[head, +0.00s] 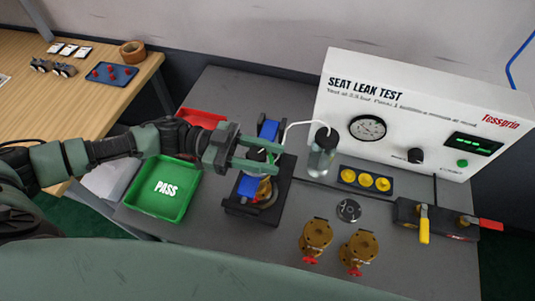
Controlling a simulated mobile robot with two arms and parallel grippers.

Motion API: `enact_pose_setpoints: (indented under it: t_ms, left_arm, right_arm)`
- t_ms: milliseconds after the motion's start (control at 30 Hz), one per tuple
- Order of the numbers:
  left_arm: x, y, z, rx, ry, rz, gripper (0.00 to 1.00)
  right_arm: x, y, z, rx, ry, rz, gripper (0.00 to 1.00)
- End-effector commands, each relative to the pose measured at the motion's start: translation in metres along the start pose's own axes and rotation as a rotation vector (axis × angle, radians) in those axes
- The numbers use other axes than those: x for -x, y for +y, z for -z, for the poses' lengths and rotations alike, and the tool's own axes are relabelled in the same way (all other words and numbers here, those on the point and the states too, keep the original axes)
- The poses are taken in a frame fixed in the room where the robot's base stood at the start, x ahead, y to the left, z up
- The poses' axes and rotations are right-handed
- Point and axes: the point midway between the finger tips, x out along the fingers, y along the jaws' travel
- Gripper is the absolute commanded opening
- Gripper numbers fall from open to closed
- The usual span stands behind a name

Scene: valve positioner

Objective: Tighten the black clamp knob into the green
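My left gripper (279,158) reaches in from the left, over the black clamp fixture (272,213). Its two green fingers are spread apart on either side of the fixture's upper part. The black clamp knob and any green mark on it are not clearly visible; the fingers cover that spot. I cannot tell whether the fingers touch the knob. A brass valve (264,190) sits in the fixture between blue jaw blocks (248,186), partly hidden under the gripper. My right gripper is not in view.
The white seat leak test panel (420,110) stands behind, with a hose running to a clear bottle (322,155). Two brass valves (317,235) stand in front. A green PASS tray (150,205) and a red tray (203,118) lie left. Yellow and red lever handles (424,225) are at right.

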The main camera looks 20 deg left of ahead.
Motion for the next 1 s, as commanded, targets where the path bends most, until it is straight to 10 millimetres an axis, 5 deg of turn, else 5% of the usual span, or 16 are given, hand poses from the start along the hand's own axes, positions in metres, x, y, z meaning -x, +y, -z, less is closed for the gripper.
enact_pose_setpoints:
  t_ms: [500, 900, 933, 1000]
  left_arm:
    - [0.001, 0.007, -0.002, -0.003, 0.004, -0.38, 0.0]
    - [0.003, 0.009, 0.0, 0.001, -0.001, -0.416, 0.0]
    - [0.003, 0.009, 0.0, 0.001, -0.001, -0.415, 0.47]
    - [0.003, 0.009, 0.0, 0.001, -0.001, -0.415, 0.6]
  right_arm:
    - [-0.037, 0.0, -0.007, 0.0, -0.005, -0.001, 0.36]
    - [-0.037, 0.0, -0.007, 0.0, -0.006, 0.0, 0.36]
    - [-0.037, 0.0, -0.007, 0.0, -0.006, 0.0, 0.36]
    - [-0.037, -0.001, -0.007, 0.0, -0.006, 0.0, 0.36]
